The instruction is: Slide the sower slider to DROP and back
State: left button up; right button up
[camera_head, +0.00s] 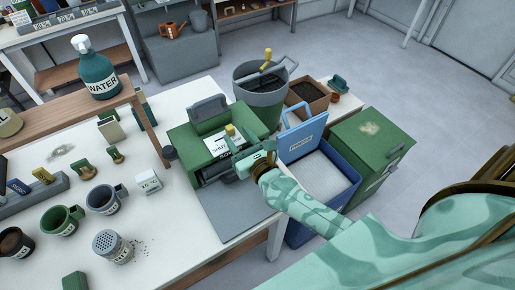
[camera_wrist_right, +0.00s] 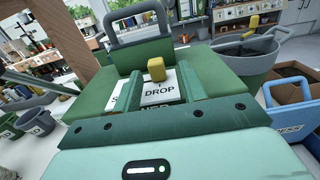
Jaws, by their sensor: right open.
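The sower is a green box (camera_head: 188,137) on the white table in the head view, with a dark grey handle at its back. It also fills the middle of the wrist view (camera_wrist_right: 228,66). Its yellow slider knob (camera_head: 230,129) stands up by the white label plate (camera_head: 221,147). In the wrist view the knob (camera_wrist_right: 156,68) is just behind the word DROP; the other label is partly hidden by a finger. My right gripper (camera_head: 247,163) is over the sower's front right side. Its fingers (camera_wrist_right: 160,86) are open and apart, with the knob beyond the gap between them.
A grey bucket (camera_head: 262,105) stands behind the sower. A blue bin (camera_head: 324,190) and a green box (camera_head: 372,144) are to the right. Cups, a shaker (camera_head: 110,245) and a small white block (camera_head: 149,181) are on the table to the left. A grey mat (camera_head: 232,215) lies in front.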

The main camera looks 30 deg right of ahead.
pick_arm(q)
jog(key=shift+s+f+b, duration=0.15)
jog(key=shift+f+b, duration=0.4)
pick_arm(e)
jog(key=s, duration=1.1)
jog(key=shift+s+d, duration=0.2)
jog(key=shift+s, duration=0.15)
